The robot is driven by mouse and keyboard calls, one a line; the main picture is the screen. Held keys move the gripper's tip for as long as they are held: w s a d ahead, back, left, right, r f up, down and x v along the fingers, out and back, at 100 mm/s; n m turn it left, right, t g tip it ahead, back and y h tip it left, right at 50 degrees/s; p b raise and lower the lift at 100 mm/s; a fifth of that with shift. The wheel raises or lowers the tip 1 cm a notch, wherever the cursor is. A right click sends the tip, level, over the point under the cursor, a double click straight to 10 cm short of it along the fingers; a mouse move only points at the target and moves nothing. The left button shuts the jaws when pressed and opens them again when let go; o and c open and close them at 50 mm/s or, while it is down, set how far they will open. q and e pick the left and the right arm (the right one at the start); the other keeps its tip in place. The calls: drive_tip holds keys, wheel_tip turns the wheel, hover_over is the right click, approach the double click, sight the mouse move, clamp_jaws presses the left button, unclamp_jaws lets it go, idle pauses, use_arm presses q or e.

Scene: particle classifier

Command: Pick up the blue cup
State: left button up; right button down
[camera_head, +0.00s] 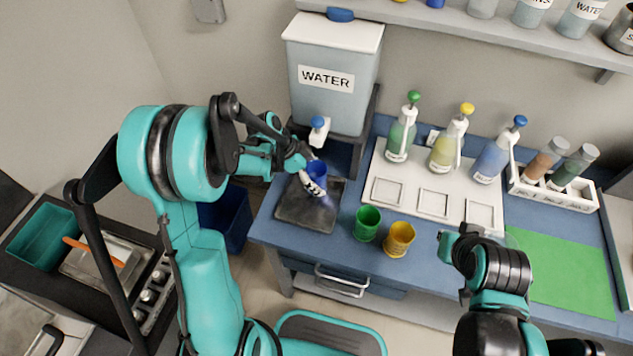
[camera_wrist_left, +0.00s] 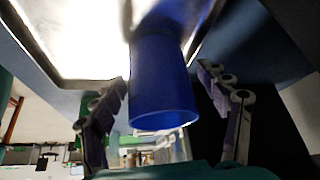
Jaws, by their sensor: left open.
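The blue cup (camera_head: 317,170) stands under the tap of the water dispenser (camera_head: 335,75), over a dark tray (camera_head: 308,213). My left gripper (camera_head: 310,183) is at the cup, and its fingers partly hide it in the head view. In the left wrist view the blue cup (camera_wrist_left: 162,85) is between the two spread fingers of my left gripper (camera_wrist_left: 165,110). Gaps show between the cup and both fingers. My right arm (camera_head: 490,270) is at the lower right of the head view; its fingers cannot be made out.
A green cup (camera_head: 367,224) and a yellow cup (camera_head: 398,239) stand right of the tray. A rack (camera_head: 556,190) with capped tubes and a green mat (camera_head: 560,272) are at the right.

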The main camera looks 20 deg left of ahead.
use_arm(q)
drive_tip(key=shift+r, duration=0.1)
drive_tip(key=shift+c, duration=0.6)
drive_tip(key=c, duration=1.4)
drive_tip(key=shift+o, duration=0.2)
drive_tip(key=shift+a+r, duration=0.15)
